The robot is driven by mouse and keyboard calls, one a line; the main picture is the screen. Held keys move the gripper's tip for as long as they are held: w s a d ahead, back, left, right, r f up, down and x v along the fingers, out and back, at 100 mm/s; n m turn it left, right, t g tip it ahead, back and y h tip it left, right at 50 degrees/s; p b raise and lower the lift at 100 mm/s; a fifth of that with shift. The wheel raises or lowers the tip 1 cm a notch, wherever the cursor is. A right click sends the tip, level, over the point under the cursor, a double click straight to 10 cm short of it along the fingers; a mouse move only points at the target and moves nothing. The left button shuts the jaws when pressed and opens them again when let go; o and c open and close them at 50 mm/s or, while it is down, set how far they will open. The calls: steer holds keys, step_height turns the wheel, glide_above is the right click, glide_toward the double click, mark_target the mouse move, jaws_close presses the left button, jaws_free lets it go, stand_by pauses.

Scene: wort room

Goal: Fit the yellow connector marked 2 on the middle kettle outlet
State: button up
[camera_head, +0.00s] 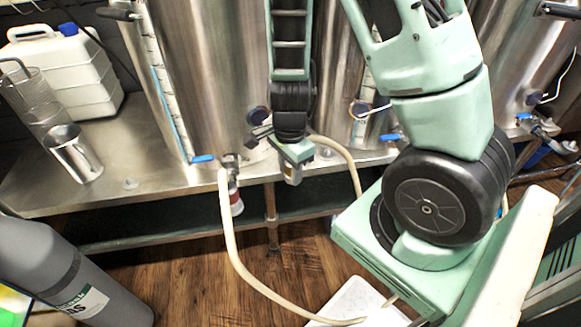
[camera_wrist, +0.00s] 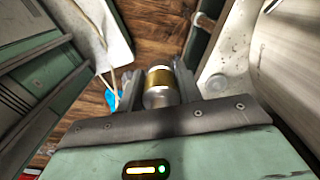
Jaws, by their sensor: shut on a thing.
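My gripper (camera_head: 290,160) hangs in front of the table edge, between the left and middle kettles. In the wrist view my gripper (camera_wrist: 158,88) is shut on a silver connector with a yellow band (camera_wrist: 159,78); no number is readable. In the head view only a small end of this connector (camera_head: 293,177) shows below the jaws. The middle kettle (camera_head: 334,60) is partly behind my arm. A blue valve handle (camera_head: 389,137) shows low on its right side; the outlet itself is largely hidden by my arm. The connector is apart from any outlet I can see.
The left kettle (camera_head: 205,80) has a blue-handled valve (camera_head: 230,160) with a red-banded connector (camera_head: 236,198) below it. A pale hose (camera_head: 236,255) loops to the floor. A jug (camera_head: 75,155) and white canister (camera_head: 65,75) stand left; a grey cylinder (camera_head: 55,275) stands at front left.

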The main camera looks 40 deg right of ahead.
steer(key=shift+r+p, duration=2.25)
